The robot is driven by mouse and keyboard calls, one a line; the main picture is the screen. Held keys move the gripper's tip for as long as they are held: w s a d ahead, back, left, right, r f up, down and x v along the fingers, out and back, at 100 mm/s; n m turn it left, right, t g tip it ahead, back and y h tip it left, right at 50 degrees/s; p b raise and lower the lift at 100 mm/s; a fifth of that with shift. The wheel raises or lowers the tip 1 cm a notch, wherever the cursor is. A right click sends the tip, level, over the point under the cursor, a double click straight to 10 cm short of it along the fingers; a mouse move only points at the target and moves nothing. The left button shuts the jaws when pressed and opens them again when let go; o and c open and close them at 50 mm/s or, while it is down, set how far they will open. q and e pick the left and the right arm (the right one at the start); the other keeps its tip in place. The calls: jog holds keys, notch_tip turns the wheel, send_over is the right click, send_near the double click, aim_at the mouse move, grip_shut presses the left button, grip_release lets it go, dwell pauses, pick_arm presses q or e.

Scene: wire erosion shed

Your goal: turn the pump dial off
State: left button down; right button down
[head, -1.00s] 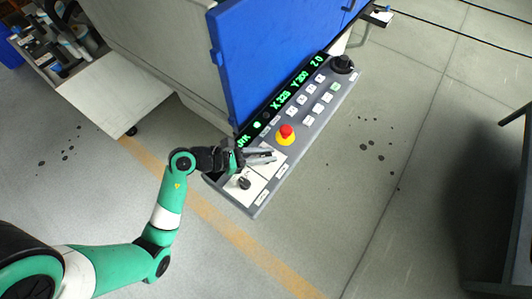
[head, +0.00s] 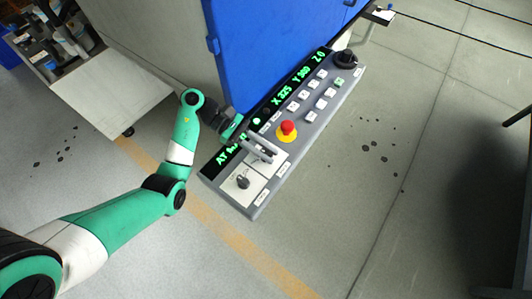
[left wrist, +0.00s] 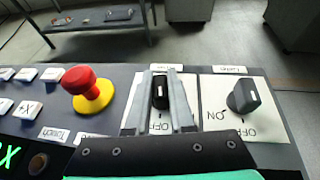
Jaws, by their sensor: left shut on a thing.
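My left gripper (head: 264,153) is over the lower part of the grey control panel (head: 300,143). In the left wrist view its two fingers (left wrist: 161,78) stand on either side of a small black dial (left wrist: 159,93) on a white plate and are shut on it. The dial's long side lies along the fingers; an upside-down OFF shows beside it. A second dark dial (left wrist: 245,96), on the neighbouring white plate with ON and OFF marks, stands free and turned at a slant. It also shows in the head view (head: 243,182). I cannot read which dial is the pump's. My right gripper is not in view.
A red emergency button on a yellow base (head: 287,130) sits close beside the gripped dial. White keys (head: 312,98), a black knob (head: 346,59) and a green display lie farther up the panel. The blue machine door (head: 265,50) rises behind.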

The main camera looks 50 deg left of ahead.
pick_arm(q)
jog(key=shift+r+m+g+p, duration=0.1)
jog(key=shift+m+g+p, duration=0.25)
jog(key=shift+m+g, duration=0.55)
jog(key=shift+g, duration=0.2)
jog(key=c, duration=0.8)
grip_release()
